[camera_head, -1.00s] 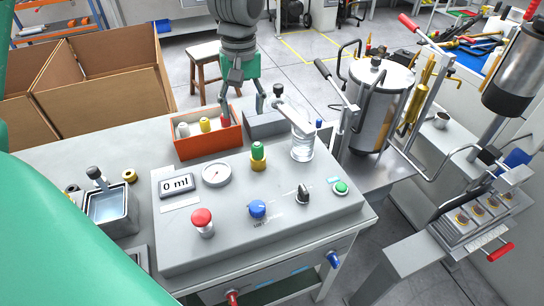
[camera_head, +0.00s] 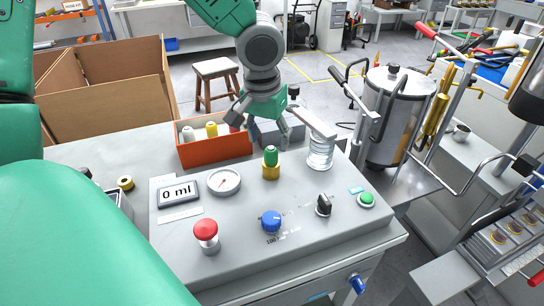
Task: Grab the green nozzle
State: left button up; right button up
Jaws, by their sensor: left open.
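The green nozzle (camera_head: 271,156) stands upright on a brass fitting (camera_head: 271,172) on top of the grey test panel (camera_head: 233,243). My left gripper (camera_head: 259,130) hangs just behind and above the nozzle, fingers pointing down. Its fingers are spread apart with nothing between them, and they do not touch the nozzle. One finger is near the orange bin, the other is near the grey block behind the nozzle. My right gripper is not in view.
An orange bin (camera_head: 214,151) with white and yellow nozzles stands behind left. A clear cylinder (camera_head: 320,152) stands right of the nozzle, under a lever. The panel carries a gauge (camera_head: 224,182), a red button (camera_head: 206,232), a blue knob (camera_head: 270,221) and a black switch (camera_head: 323,205).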

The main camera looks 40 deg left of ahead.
aim_at(269, 147)
pick_arm(q)
jog(key=shift+a+f, duration=0.25)
jog(key=shift+f, duration=0.25)
jog(key=shift+a+f, duration=0.2)
jog(key=shift+f, duration=0.25)
jog(key=shift+w+d+f+b, duration=0.2)
jog(key=shift+f+b, duration=0.15)
jog(key=shift+f, duration=0.25)
jog(key=shift+w+d+f+b, duration=0.15)
jog(key=shift+f+b, duration=0.15)
jog(key=shift+f, duration=0.3)
jog(key=shift+w+d+f, duration=0.1)
jog(key=shift+d+f, duration=0.15)
jog(key=shift+d, duration=0.2)
jog(key=shift+a+f, duration=0.1)
jog(key=shift+a, duration=0.35)
jog(key=c, duration=1.1)
jog(key=shift+a, duration=0.15)
grip_shut()
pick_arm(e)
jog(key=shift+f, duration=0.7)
